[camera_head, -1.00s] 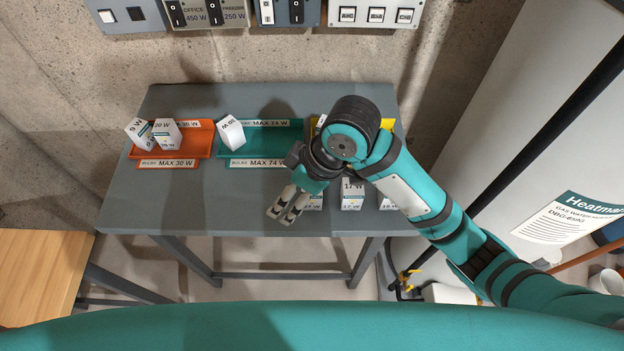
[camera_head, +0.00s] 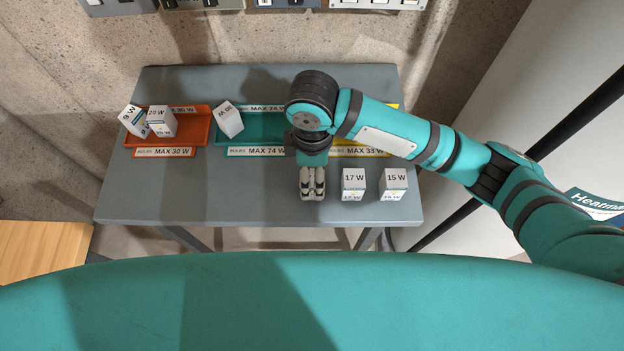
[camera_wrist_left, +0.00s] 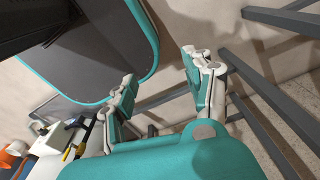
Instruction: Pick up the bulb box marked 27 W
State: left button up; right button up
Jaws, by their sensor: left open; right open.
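My right gripper (camera_head: 312,184) points down over the front of the grey bench, left of the 17 W box (camera_head: 353,183). It is open; its fingers and wrist cover the spot beneath. No box marked 27 W can be read; a box in that spot would be hidden by the gripper. The 15 W box (camera_head: 393,183) stands right of the 17 W box. My left gripper (camera_wrist_left: 165,80) is open and empty in the left wrist view, away from the boxes.
On the grey bench (camera_head: 250,192), an orange tray (camera_head: 197,132) holds a 9 W box (camera_head: 134,121) and a 20 W box (camera_head: 161,122). A teal tray (camera_head: 270,129) holds a tilted white box (camera_head: 229,120). My right arm mostly covers a yellow tray marked MAX 33 W (camera_head: 361,153).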

aim_at(312, 178)
notch_tip(312, 178, down, 2)
jog(key=shift+f, duration=0.1)
jog(key=shift+f+p, duration=0.35)
jog(key=shift+p, duration=0.1)
jog(key=f, duration=0.2)
jog(key=f+p, duration=0.1)
jog(key=shift+w+f, duration=0.3)
jog(key=shift+f, duration=0.35)
pick_arm(q)
jog(key=shift+w+r, duration=0.25)
jog(key=shift+r, duration=0.4)
jog(key=shift+w+r, duration=0.25)
jog(key=shift+r, duration=0.35)
pick_arm(e)
jog(key=shift+c, duration=0.2)
pick_arm(q)
jog(key=shift+s, duration=0.15)
pick_arm(e)
jog(key=c, duration=1.2)
